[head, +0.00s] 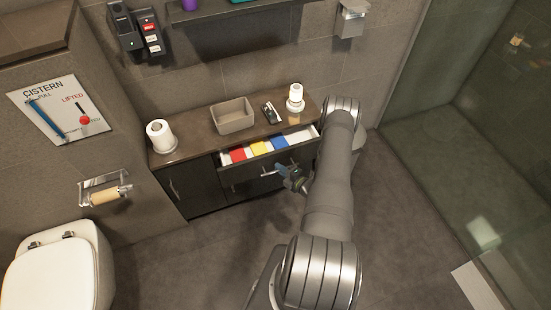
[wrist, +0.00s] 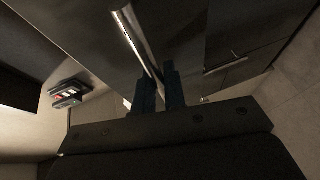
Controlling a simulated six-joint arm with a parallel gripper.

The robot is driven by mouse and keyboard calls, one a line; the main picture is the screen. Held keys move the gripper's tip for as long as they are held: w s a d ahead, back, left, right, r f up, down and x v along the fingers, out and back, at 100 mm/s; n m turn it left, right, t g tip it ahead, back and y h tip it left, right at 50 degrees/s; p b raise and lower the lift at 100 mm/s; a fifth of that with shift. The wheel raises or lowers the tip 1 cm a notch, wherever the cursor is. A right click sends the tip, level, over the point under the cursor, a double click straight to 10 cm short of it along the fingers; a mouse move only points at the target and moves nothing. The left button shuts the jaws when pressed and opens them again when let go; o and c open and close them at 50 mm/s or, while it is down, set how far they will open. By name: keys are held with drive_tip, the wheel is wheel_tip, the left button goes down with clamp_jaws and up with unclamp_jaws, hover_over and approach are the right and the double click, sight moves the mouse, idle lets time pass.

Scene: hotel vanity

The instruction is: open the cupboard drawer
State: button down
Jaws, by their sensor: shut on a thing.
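The dark cupboard (head: 186,188) stands under the brown counter against the wall. Its upper drawer (head: 226,162) is pulled part way out, showing red, yellow, blue and white things inside. My gripper (head: 284,170) is at the drawer's front, and my arm covers the right end of the cupboard. In the wrist view, my gripper's two dark fingers (wrist: 160,88) are shut on a shiny bar handle (wrist: 134,33), one finger on each side of it. The handle runs across a dark front panel. The fingertips are in shadow.
On the counter (head: 190,146) stand a white roll (head: 161,136), a beige bin (head: 233,115), a small dark item (head: 270,113) and a white bottle (head: 295,98). A toilet (head: 58,272) is at left, a glass shower (head: 470,130) at right. Floor before the cupboard is clear.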

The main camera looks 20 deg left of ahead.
drive_tip(key=s+d, duration=0.6)
drive_tip(key=shift+s+d, duration=0.35)
drive_tip(key=shift+d, duration=0.05)
drive_tip(key=c, duration=1.5)
unclamp_jaws()
drive_tip(key=v, duration=1.7)
drive_tip(key=shift+d, duration=0.2)
drive_tip(key=x, duration=1.5)
drive_tip(key=shift+a, duration=0.25)
drive_tip(key=shift+d, duration=0.1)
